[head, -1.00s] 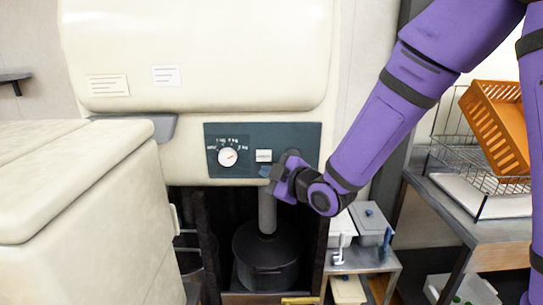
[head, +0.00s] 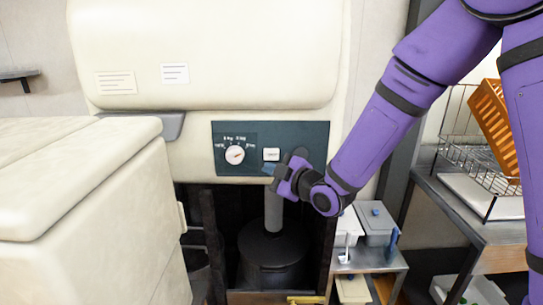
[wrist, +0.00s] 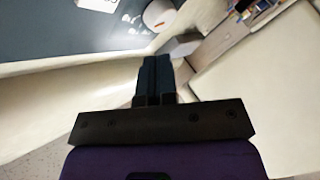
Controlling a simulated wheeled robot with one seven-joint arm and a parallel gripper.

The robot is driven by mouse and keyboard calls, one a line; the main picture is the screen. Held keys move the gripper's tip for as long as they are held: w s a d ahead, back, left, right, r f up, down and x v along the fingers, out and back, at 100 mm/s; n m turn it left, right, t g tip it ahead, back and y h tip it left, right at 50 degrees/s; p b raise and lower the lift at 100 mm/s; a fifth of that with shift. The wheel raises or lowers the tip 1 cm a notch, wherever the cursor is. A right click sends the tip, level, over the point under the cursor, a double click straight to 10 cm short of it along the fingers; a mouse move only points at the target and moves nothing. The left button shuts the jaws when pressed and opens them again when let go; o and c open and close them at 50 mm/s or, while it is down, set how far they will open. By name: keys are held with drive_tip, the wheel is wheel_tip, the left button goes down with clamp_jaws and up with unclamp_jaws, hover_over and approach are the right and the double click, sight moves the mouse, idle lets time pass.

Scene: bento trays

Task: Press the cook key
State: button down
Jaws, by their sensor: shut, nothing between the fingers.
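A white rectangular key (head: 272,154) sits on the dark blue-grey control panel (head: 300,136) of a large cream machine. I take it for the cook key, but its small label is too small to read. In the wrist view the key (wrist: 98,4) is cut off at the top left edge. My gripper (head: 268,170) is just below the key, in front of the panel's lower edge. In the wrist view its dark fingers (wrist: 154,75) are together with nothing between them. I cannot tell whether the fingertips touch the panel.
A round white dial (head: 235,155) is left of the key and also shows in the wrist view (wrist: 160,15). A black pot (head: 272,262) stands in the opening below. A cream cabinet (head: 85,200) fills the left front. An orange basket (head: 495,125) is in a wire rack at right.

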sight(272, 160)
drive_tip(key=shift+w+d, duration=0.1)
drive_tip(key=shift+w, duration=2.95)
drive_tip(key=shift+w, duration=0.1)
drive_tip(key=shift+w, duration=0.3)
drive_tip(key=shift+w, duration=0.4)
idle(0.4)
drive_tip(key=shift+s, duration=0.8)
drive_tip(key=s, duration=0.5)
idle(0.5)
